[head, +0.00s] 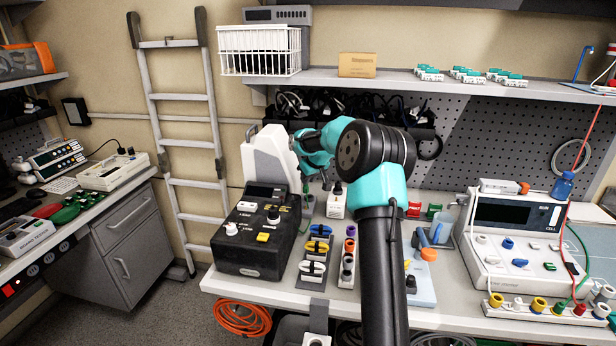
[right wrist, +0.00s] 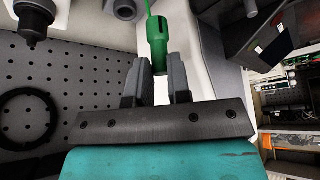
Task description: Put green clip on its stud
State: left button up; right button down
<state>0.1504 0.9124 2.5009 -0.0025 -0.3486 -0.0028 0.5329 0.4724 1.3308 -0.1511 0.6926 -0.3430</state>
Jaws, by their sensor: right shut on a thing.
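The green clip (right wrist: 158,45) is between the two dark fingers of my right gripper (right wrist: 156,72) in the right wrist view. The fingers are shut on it, and a thin green lead runs up from it. In the head view my right arm reaches over the bench, its gripper end partly hidden beside the right rear of a black pump box (head: 252,252). The box has a white knob, a dark post and a yellow button on top. I cannot tell which stud belongs to the clip. My left gripper is not in view.
Right of the box are a rack with yellow, blue and white clips (head: 315,256) and a row of coloured connectors (head: 348,260). A white bottle-like housing (head: 265,156) stands behind. A large white instrument (head: 515,240) with coloured leads is at right.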

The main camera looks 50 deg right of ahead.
jog(key=shift+w+d+f+n+y, duration=0.4)
jog(key=shift+w+d+f+n, duration=0.2)
jog(key=shift+d+f+n, duration=0.15)
jog(key=shift+a+f, duration=0.1)
jog(key=shift+f, duration=0.05)
jog(key=shift+f, duration=2.2)
jog(key=shift+f, duration=1.2)
dwell(0.4)
jog(key=c, duration=1)
grip_release()
jog(key=shift+o, duration=0.5)
jog(key=o, duration=0.4)
